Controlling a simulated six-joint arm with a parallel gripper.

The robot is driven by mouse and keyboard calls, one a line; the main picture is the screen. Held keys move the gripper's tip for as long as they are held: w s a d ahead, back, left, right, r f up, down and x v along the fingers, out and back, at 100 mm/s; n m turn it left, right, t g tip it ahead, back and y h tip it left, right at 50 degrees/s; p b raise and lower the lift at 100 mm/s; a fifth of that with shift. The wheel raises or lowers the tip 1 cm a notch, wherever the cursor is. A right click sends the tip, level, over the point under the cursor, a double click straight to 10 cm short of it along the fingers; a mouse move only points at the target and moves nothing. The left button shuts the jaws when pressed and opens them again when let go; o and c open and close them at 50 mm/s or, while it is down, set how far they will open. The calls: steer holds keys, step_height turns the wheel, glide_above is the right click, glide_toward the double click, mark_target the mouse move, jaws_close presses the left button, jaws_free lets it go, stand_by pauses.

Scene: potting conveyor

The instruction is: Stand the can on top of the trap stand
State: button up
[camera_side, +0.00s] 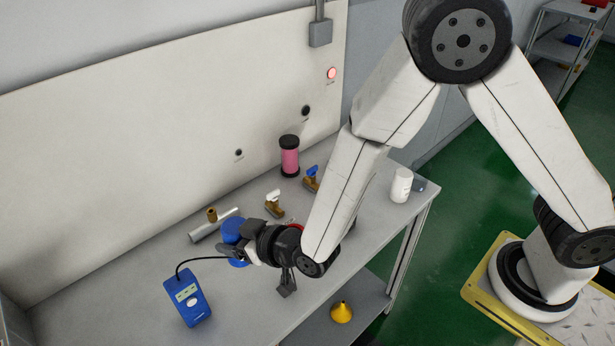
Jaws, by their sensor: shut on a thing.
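A blue round body, which I take to be the can (232,227), is at my gripper (232,250) in the middle of the bench. My gripper lies nearly level, points left and is shut on the can. Blue shows above and below the dark fingers, which hide its middle. I cannot tell whether its bottom touches the bench. A pink cylinder with black end caps, which looks like the trap stand (289,158), stands upright near the back wall, behind and to the right of my gripper. Its black top is bare.
A blue meter (187,298) with a black cable lies front left. A grey tube (208,229), a brass fitting (212,215) and two brass valves (274,204) (311,179) lie behind my gripper. A white bottle (401,186) stands right. A yellow funnel (341,312) is on the lower shelf.

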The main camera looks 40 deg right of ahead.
steer(key=s+a+f, duration=0.3)
steer(key=s+f, duration=0.1)
steer(key=shift+s+f+h, duration=0.2)
steer(key=shift+s+h, duration=0.1)
steer(key=shift+f, duration=2.25)
steer(key=shift+f, duration=1.75)
steer(key=shift+f, duration=0.15)
steer(key=o, duration=1.2)
steer(key=shift+r, duration=0.2)
